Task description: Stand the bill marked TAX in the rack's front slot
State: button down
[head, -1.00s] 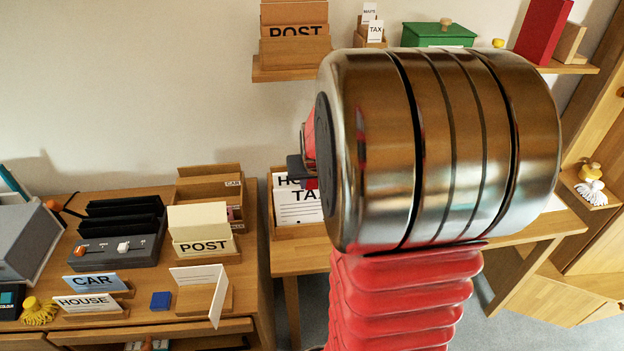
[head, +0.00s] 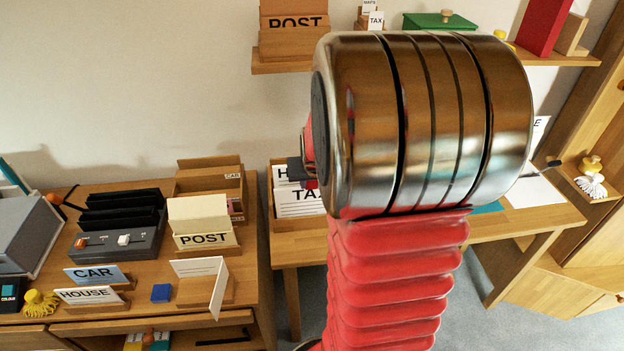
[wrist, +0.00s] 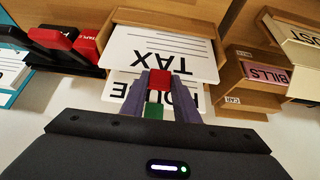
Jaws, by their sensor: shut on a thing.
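The TAX bill (head: 300,208) is a white sheet with black print and grey lines. It stands in the wooden rack (head: 302,225), in front of the HOUSE bill (head: 281,172), its lower edge hidden by the rack's front. My gripper (head: 301,170) is at its top edge, partly hidden by my arm. In the wrist view, the picture is upside down. My gripper (wrist: 155,95) there is shut on the top edge of the TAX bill (wrist: 160,48), and its fingers cover part of the HOUSE bill (wrist: 135,86). Whether the bill touches the slot floor cannot be seen.
A shelf with a POST box (head: 294,42) is above the rack. Left, a cabinet holds a CAR box (head: 209,186), a POST holder (head: 204,228) and a black sorter (head: 122,232). Right, a white sheet (head: 533,192) lies on the desk. My arm hides the desk's middle.

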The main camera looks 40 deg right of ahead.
jog(key=shift+f, duration=0.4)
jog(key=c, duration=1.3)
grip_release()
jog(key=shift+o, duration=0.4)
jog(key=o, duration=0.4)
jog(key=shift+r, duration=0.15)
notch_tip(320, 180, up, 8)
